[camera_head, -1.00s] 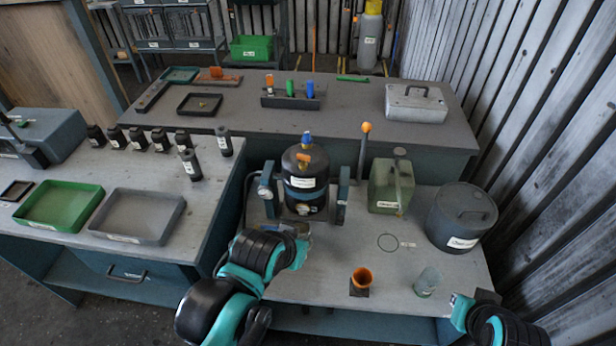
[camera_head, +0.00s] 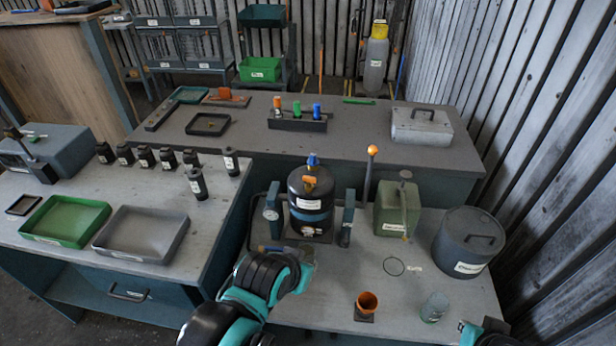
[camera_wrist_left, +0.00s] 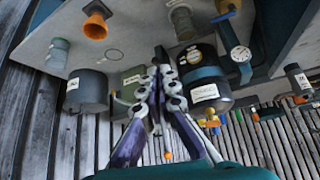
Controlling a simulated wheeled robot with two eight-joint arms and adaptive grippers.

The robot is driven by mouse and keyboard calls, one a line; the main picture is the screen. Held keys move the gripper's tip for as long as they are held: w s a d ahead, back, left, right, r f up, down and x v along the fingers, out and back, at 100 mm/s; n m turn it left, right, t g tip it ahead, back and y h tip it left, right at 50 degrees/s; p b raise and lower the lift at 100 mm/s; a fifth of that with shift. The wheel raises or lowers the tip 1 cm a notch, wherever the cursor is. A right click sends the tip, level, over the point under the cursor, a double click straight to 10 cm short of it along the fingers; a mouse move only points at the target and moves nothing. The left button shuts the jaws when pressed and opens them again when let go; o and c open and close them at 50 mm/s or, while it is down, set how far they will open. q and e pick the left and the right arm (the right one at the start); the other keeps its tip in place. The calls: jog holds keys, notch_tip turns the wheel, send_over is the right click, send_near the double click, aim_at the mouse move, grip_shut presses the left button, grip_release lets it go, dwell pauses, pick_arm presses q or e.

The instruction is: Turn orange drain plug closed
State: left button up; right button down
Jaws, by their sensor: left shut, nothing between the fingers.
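A black tank (camera_head: 310,205) with a blue band, a white label and a blue-capped top stands in a frame at the bench's back left. An orange T-shaped piece (camera_head: 309,179) sits on it. I cannot tell which is the drain plug. My left gripper (camera_wrist_left: 160,55) is shut and empty, beside the tank in the wrist view, not visibly touching it. My left arm hides the area before the tank in the head view.
An orange funnel (camera_head: 367,302) and a glass jar (camera_head: 434,307) stand at the bench front. A green can (camera_head: 397,210) and a dark round canister (camera_head: 468,242) stand right of the tank. A gauge (camera_head: 271,213) is at the tank's left.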

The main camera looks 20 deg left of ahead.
pick_arm(q)
jog(key=o, duration=0.5)
jog(key=shift+w+r, duration=0.1)
jog(key=shift+r, duration=0.05)
jog(key=shift+o, duration=0.5)
jog(key=w+a+r+n+g+p, duration=0.1)
jog(key=w+r+n+p, duration=0.2)
jog(key=r, duration=0.3)
jog(key=shift+w+r+p, duration=0.3)
jog(key=shift+w+p, duration=0.3)
jog(key=shift+p, duration=0.05)
notch_tip(320, 180, up, 6)
jog(key=n+g+p, duration=0.6)
jog(key=n+p, duration=0.7)
jog(key=n, duration=0.2)
send_over(309, 177)
jog(key=shift+s+d+r, duration=0.15)
jog(key=shift+s+d, duration=0.05)
jog(key=shift+s, duration=0.05)
jog(key=shift+w+a+f+n+p, duration=0.2)
jog(key=shift+n+p, duration=0.1)
jog(key=shift+n, duration=0.1)
jog(key=shift+f, duration=0.35)
notch_tip(309, 177, down, 7)
jog(key=shift+f+b, duration=0.15)
jog(key=shift+b, duration=0.35)
